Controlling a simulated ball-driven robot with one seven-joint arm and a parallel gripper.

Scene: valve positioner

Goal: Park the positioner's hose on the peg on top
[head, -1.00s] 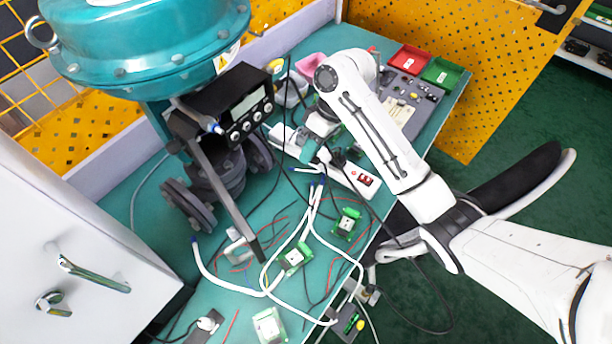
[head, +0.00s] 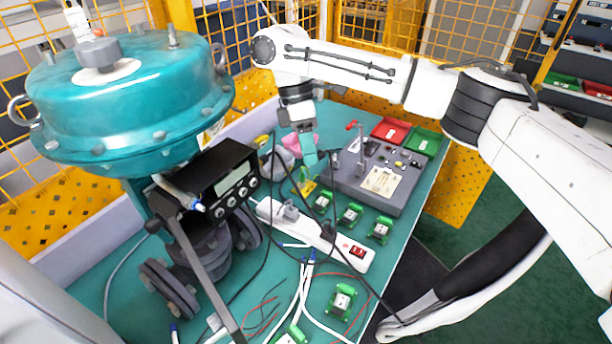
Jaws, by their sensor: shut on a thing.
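The positioner (head: 228,188) is a black box with a small display and round knobs, under a large teal actuator dome (head: 130,105). A short white hose with a blue tip (head: 180,194) shows at its left side. Upright studs stand on the dome's top, one grey stud (head: 172,38) at its far edge; I cannot tell which is the peg. My gripper (head: 308,172) points down over the back of the bench, right of the positioner and apart from it. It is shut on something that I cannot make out. A small yellow-green part (head: 304,188) shows at its tips.
A white power strip (head: 345,250) lies in front of my gripper. Several green boards (head: 350,215), loose white hoses (head: 305,275) and black cables cover the bench. A grey panel (head: 375,185) and red (head: 390,130) and green (head: 422,141) trays stand at the right.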

